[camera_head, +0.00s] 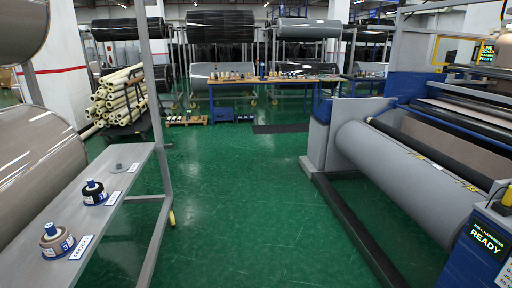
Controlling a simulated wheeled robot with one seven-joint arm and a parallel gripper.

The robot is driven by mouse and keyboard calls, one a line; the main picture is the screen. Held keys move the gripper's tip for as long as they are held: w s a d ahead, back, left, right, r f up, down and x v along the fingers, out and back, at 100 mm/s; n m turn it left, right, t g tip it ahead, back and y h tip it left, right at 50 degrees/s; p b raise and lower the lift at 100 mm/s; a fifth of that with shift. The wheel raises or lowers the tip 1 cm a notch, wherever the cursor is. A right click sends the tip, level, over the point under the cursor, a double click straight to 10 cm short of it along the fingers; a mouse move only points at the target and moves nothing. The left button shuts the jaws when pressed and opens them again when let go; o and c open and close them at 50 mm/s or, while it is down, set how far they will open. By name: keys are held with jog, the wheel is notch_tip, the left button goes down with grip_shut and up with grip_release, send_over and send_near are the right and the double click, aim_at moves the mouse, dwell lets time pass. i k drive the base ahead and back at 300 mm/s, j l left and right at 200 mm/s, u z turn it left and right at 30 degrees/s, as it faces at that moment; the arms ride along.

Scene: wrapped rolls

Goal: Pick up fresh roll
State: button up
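Several large wrapped rolls are in view, and I cannot tell which one is the fresh roll. A glossy grey-brown roll (38,165) lies on the rack at the left, cut off by the picture edge. Part of another roll (20,28) shows above it. At the back, a black roll (220,26) hangs over a grey roll (221,71), with a grey roll (308,29) to their right. A grey roll (410,170) sits in the machine at the right. My gripper is not in view.
A grey shelf (112,208) at the left holds small spools. A cart of pale tubes (122,98) stands behind it. A work table (275,80) is at the back. The machine (318,138) shows a READY sign (487,238). The green floor (235,190) between is clear.

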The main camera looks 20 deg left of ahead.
aim_at(94, 193)
jog(key=i+j+u, duration=0.2)
jog(key=i+u, duration=0.15)
jog(key=i, duration=0.2)
jog(key=i+u, duration=0.3)
jog(key=i, duration=0.3)
jog(key=i+l+u, duration=0.1)
jog(key=i+u, duration=0.25)
jog(key=i, duration=0.25)
jog(key=i+u, duration=0.35)
jog(key=i, duration=0.2)
jog(key=i+l+u, duration=0.3)
jog(key=i, duration=0.3)
jog(key=i+j+u, duration=0.1)
jog(key=u, duration=0.35)
jog(key=i+u, duration=0.6)
jog(key=u, duration=0.3)
jog(key=i+l+u, duration=0.15)
jog(key=u, duration=0.3)
